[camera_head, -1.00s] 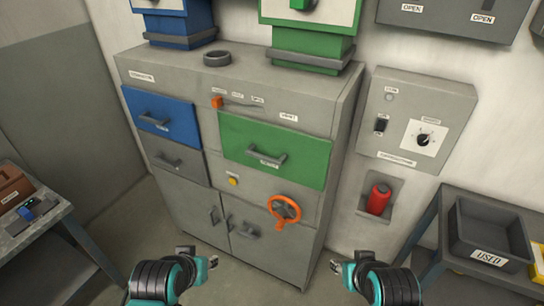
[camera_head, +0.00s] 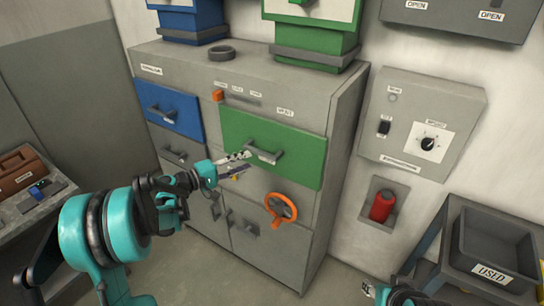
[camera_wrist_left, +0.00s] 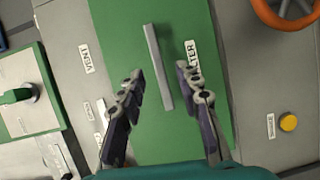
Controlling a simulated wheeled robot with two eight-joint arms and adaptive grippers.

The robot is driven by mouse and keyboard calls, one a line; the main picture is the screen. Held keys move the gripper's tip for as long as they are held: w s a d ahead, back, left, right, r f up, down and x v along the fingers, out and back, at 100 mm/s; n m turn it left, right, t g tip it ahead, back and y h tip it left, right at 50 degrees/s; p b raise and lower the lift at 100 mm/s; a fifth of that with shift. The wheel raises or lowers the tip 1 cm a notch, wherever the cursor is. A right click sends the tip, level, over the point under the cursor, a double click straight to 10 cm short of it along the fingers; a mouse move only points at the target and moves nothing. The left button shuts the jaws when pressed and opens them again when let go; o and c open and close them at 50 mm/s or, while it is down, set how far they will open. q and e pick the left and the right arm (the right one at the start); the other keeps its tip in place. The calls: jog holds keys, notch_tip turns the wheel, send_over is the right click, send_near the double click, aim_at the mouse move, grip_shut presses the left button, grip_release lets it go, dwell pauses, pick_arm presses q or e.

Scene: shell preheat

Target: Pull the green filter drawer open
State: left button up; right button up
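The green filter drawer (camera_head: 298,150) is shut in the grey cabinet's upper right part; its front also fills the middle of the left wrist view (camera_wrist_left: 165,135). Its grey bar handle (camera_head: 268,156) sticks out from the front. My left gripper (camera_head: 246,163) is at the handle's left end in the head view. In the left wrist view its two fingers are apart, with the handle (camera_wrist_left: 157,65) between and just beyond the fingertips; I see no contact. My right gripper (camera_head: 368,288) shows only partly at the bottom edge, and its fingers cannot be made out.
A blue drawer (camera_head: 167,108) is left of the green one. An orange handwheel (camera_head: 281,207) and a yellow button (camera_wrist_left: 288,122) sit below it. A side table with a dark tray (camera_head: 493,250) stands at right. The floor before the cabinet is clear.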

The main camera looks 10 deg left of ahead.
aim_at(257, 153)
pick_arm(q)
jog(key=shift+t+h, duration=0.3)
jog(key=shift+t, duration=0.1)
jog(key=x, duration=0.2)
jog(key=b+x, duration=0.1)
jog(key=x, duration=0.2)
jog(key=w+a+b+x, duration=0.1)
jog(key=x, duration=0.1)
jog(key=shift+w+d+f, duration=0.15)
jog(key=shift+w+d, duration=0.05)
jog(key=shift+w, duration=0.05)
pick_arm(e)
jog(key=shift+s+d+f, duration=0.1)
jog(key=shift+d+f, duration=0.1)
jog(key=shift+f, duration=0.3)
jog(key=shift+d+f, duration=0.15)
jog(key=shift+f, duration=0.35)
pick_arm(q)
grip_shut()
